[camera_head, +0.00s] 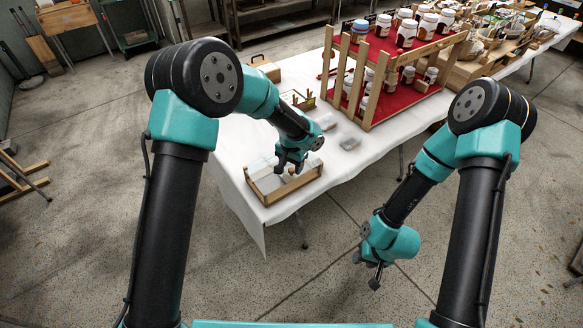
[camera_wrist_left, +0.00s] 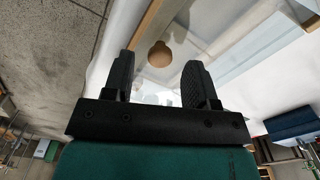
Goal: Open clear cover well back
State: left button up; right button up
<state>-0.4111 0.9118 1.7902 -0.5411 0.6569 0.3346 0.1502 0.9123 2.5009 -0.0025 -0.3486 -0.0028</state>
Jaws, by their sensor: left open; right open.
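A low wooden box (camera_head: 295,188) with a clear cover (camera_head: 259,167) stands at the near corner of the white table. I cannot tell how far the cover is raised. My left gripper (camera_head: 288,169) is open and pointing down over the box, hiding part of it. In the left wrist view, a round tan knob (camera_wrist_left: 159,54) shows between the open fingers, with clear panes around it. Whether the fingers touch it is not clear. My right gripper (camera_head: 369,276) is open and empty, low in front of the table, over the floor.
The white-clothed table (camera_head: 232,150) carries a wooden rack (camera_head: 360,98) with red shelves and several jars. Small clear packs (camera_head: 349,143) and a small wooden holder (camera_head: 297,98) lie behind the box. The concrete floor (camera_head: 330,245) in front is clear.

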pick_arm(q)
jog(key=shift+f, duration=0.85)
jog(key=shift+c, duration=0.3)
grip_shut()
